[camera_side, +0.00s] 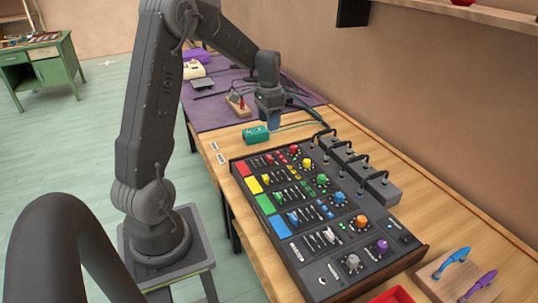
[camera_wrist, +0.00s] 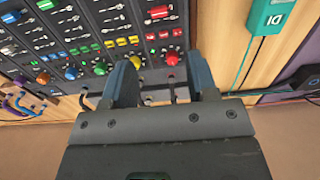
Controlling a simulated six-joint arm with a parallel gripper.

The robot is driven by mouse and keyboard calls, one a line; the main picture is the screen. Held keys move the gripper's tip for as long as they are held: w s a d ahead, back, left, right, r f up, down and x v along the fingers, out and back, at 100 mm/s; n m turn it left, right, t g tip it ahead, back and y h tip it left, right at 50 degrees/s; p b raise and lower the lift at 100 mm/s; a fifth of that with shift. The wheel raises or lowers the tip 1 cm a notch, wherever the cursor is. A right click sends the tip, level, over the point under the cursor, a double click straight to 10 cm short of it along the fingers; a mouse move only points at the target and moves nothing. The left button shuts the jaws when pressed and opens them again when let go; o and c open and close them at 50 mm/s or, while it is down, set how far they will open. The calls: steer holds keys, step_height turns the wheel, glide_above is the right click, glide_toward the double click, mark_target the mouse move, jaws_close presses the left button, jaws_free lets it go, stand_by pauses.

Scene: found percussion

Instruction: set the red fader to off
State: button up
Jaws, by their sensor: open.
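The mixer panel (camera_side: 330,238) lies on the wooden bench with rows marked red, yellow, green and blue. The red fader (camera_side: 269,159) is a small red cap in the row beside the red square, at the panel's far end. In the wrist view the red fader (camera_wrist: 160,12) shows near the top, beyond my fingers. A red knob (camera_wrist: 172,60) sits between it and my fingers. My gripper (camera_side: 274,124) hangs above the bench beyond the panel's far edge. Its two blue fingers (camera_wrist: 163,82) are apart with nothing held between them. The fader's exact position along its slot is hard to tell.
A teal box (camera_side: 257,134) with a cable stands just past the panel's far end, close to my gripper. Grey boxes (camera_side: 362,176) with cables line the panel's right side. A wooden block with blue and purple handles (camera_side: 462,279) lies at front right.

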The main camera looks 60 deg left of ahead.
mark_target(269, 157)
step_height(269, 157, down, 13)
steer(key=shift+r, duration=0.1)
stand_by(0.3)
jaws_close()
stand_by(0.5)
